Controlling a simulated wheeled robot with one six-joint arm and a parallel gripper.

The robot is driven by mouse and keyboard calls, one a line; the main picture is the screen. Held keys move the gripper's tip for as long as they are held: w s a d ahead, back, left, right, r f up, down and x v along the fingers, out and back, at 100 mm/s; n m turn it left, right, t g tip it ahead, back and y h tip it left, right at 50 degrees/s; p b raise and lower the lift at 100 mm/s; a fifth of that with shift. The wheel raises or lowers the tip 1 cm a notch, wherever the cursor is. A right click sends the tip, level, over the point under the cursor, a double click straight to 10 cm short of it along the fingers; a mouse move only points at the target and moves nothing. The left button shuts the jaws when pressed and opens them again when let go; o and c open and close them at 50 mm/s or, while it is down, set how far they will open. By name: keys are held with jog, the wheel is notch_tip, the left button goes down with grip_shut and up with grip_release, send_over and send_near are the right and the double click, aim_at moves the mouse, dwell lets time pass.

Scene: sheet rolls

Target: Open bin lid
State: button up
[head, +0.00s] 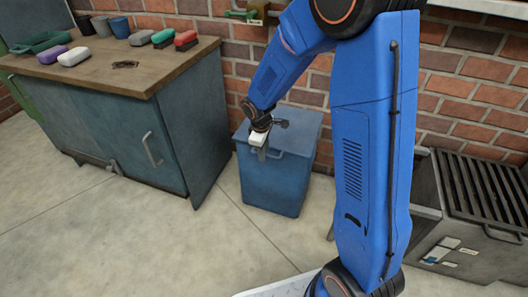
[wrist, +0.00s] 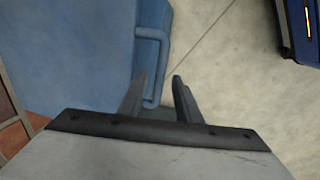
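The blue bin (head: 270,185) stands on the floor against the brick wall, with its lid (head: 303,122) lying flat and closed. A blue bar handle (wrist: 163,62) sticks out from the lid's front edge in the wrist view. My gripper (head: 262,154) is at the bin's front upper edge. In the wrist view its two fingers (wrist: 160,92) are apart, with the near end of the handle showing between them, closer to the left finger. I cannot tell whether a finger touches the handle. The gripper body hides part of the lid in the head view.
A grey slatted metal box (head: 485,205) is at the right. The floor in front of the bin is clear.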

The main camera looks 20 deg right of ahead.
jog(key=shift+f, duration=0.1)
jog(key=shift+c, duration=0.3)
grip_shut()
